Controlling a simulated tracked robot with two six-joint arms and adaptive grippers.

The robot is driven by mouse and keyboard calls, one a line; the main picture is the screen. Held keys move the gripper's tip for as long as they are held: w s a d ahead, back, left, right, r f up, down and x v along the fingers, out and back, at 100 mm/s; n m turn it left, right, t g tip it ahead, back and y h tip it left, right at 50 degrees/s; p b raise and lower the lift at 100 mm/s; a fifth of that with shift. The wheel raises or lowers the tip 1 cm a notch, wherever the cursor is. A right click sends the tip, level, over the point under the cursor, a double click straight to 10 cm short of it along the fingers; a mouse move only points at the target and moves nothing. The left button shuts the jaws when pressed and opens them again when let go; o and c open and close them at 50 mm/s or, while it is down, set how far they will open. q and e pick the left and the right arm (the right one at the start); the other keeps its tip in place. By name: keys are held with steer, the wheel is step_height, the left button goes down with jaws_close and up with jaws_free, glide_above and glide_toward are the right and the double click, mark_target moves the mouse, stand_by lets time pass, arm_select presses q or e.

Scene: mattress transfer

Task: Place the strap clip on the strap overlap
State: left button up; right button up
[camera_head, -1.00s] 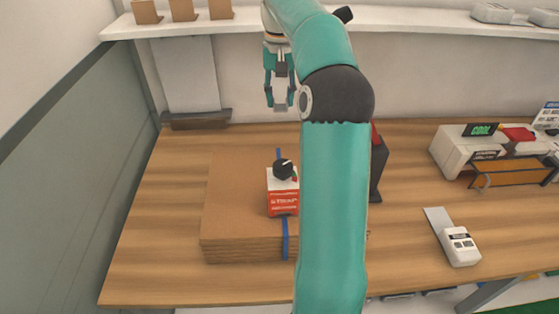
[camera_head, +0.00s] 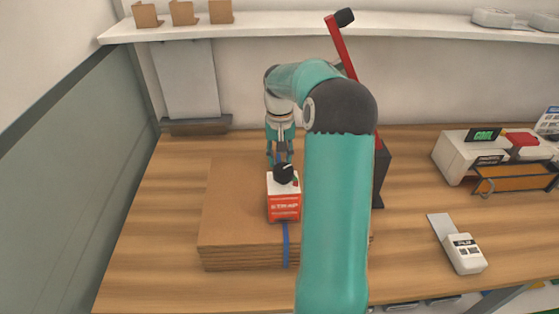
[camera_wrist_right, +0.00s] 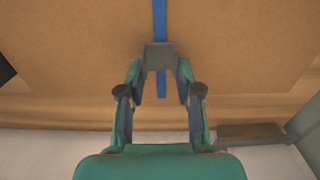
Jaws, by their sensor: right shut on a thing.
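A blue strap (camera_head: 286,248) runs over a flat stack of cardboard (camera_head: 232,215); it also shows in the right wrist view (camera_wrist_right: 160,16). A red and white strapping tool (camera_head: 285,205) with a black knob sits on the stack over the strap. My right gripper (camera_head: 280,157) is behind the tool, pointing down. In the right wrist view my right gripper (camera_wrist_right: 159,82) is shut on the grey strap clip (camera_wrist_right: 160,56), which lies in line with the strap and covers part of it. I cannot tell whether the clip touches the strap. My left gripper is out of view.
A dark stand (camera_head: 381,175) with a red lever (camera_head: 341,46) stands right of the stack, partly behind my arm. A white handheld device (camera_head: 464,254) and a white machine (camera_head: 459,157) are on the right. A shelf (camera_head: 395,22) runs along the back wall. The table's left side is clear.

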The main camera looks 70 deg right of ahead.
steer(key=shift+f, duration=0.45)
steer(key=shift+f, duration=0.1)
steer(key=o, duration=0.9)
step_height(320, 180, up, 12)
steer(key=shift+r+p, duration=0.15)
steer(key=shift+p, duration=0.2)
steer(key=shift+w, duration=0.1)
